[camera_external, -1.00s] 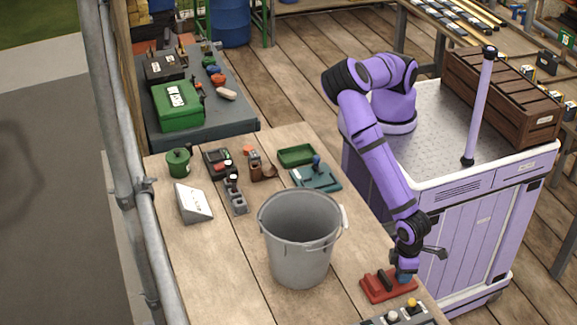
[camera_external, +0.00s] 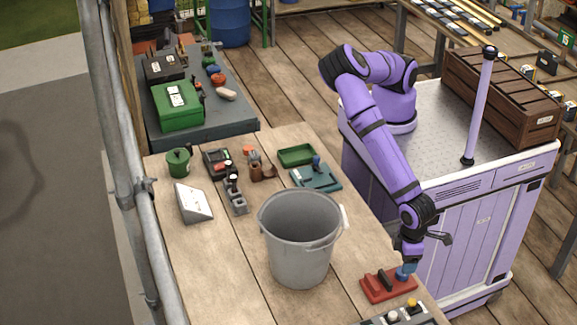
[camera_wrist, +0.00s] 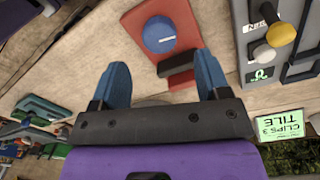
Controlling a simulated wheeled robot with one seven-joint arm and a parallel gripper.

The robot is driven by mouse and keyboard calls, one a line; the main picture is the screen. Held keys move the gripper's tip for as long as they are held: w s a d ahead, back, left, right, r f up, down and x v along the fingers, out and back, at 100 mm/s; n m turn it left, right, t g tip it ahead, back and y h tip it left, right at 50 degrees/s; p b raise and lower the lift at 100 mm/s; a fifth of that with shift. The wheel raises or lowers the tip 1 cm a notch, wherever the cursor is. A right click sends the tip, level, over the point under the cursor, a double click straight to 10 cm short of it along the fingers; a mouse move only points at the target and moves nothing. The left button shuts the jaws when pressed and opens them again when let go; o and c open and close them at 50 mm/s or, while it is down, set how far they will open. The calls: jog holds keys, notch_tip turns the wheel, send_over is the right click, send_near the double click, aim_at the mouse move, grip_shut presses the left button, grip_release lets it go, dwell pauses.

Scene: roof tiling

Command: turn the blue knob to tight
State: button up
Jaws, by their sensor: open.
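The blue knob (camera_wrist: 159,34) is a round disc with a pale mark on its top. It is mounted on a red base plate (camera_wrist: 183,24) with a dark raised bar (camera_wrist: 177,69) beside it. In the external view the knob (camera_external: 403,273) is at the right end of the red plate (camera_external: 376,292), near the table's edge. My gripper (camera_wrist: 162,72) is open and empty. In the wrist view the knob is beyond the fingertips, not between them. In the external view my gripper (camera_external: 411,262) is just above the knob, and the exact gap is hard to tell.
A grey bucket (camera_external: 300,245) stands left of the red plate. A panel with yellow and white knobs (camera_external: 396,317) is close in front; it also shows in the wrist view (camera_wrist: 263,52). A teal base with another blue knob (camera_external: 318,178) is farther back.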

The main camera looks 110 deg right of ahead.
notch_tip(320, 180, up, 5)
jog(key=shift+a, duration=0.1)
dwell(0.6)
